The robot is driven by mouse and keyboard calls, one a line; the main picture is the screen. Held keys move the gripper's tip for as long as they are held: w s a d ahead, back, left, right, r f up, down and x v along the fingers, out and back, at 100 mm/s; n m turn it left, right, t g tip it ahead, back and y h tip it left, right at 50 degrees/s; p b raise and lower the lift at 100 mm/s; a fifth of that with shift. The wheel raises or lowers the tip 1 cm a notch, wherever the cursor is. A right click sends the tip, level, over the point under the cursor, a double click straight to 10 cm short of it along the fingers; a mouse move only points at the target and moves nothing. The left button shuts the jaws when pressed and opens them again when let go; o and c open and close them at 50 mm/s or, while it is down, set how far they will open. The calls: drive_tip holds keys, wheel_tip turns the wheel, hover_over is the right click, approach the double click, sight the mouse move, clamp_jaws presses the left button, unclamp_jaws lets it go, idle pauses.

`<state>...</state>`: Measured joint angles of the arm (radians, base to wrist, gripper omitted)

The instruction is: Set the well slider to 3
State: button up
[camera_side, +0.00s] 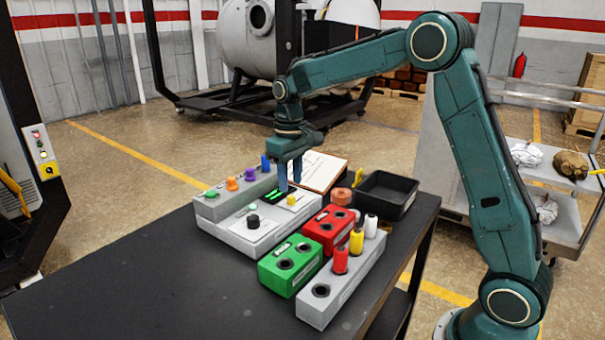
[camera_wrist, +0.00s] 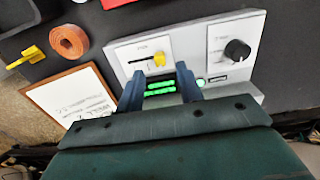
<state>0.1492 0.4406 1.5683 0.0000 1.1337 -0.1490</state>
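The slider has a small yellow knob (camera_wrist: 159,60) on a pale plate of the white control panel (camera_wrist: 215,77). In the wrist view it sits toward the right end of its slot. The scale marks are too small to read. The yellow knob also shows in the side view (camera_side: 291,199), just below my fingers. My gripper (camera_wrist: 160,73) is open and empty, pointing down over the panel. In the wrist view its two blue fingers are spread to either side of the knob's position, with the knob just beyond the tips. In the side view my gripper (camera_side: 290,185) is close above the panel; contact cannot be told.
A black dial (camera_wrist: 237,50) is on the same panel. Green display bars (camera_wrist: 170,88) show between my fingers. A grey box with coloured buttons (camera_side: 232,190) stands behind. Red (camera_side: 327,229) and green (camera_side: 291,265) blocks, a peg rack (camera_side: 345,290) and a black tray (camera_side: 387,194) are nearby.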

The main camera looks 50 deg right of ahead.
sight(291, 197)
drive_tip(key=shift+f, duration=2.05)
drive_tip(key=shift+c, duration=0.5)
clamp_jaws()
